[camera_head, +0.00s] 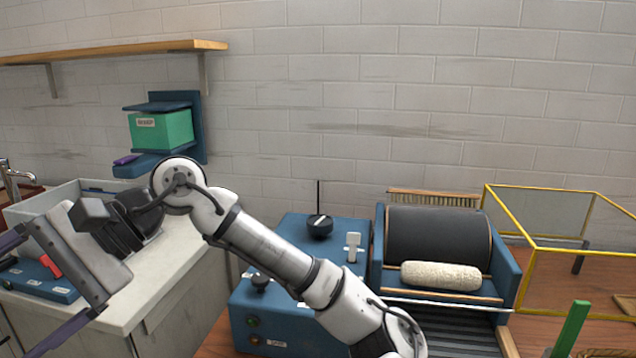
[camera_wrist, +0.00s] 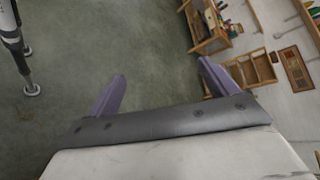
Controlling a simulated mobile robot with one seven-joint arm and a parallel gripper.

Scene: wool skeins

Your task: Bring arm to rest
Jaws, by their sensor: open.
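My arm reaches across the head view from the bottom centre up and to the left. My gripper (camera_head: 25,282) is at the left edge of that view, in front of the white counter. Its two purple fingers are spread wide apart with nothing between them. In the wrist view my gripper (camera_wrist: 160,88) also shows open and empty, with bare grey floor beyond the fingers. Part of the gripper is cut off by the left edge of the head view.
A yellow-edged clear guard (camera_head: 533,243) is at the right. A green box (camera_head: 161,131) hangs on the wall. Wooden shelving (camera_wrist: 207,25) shows in the wrist view.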

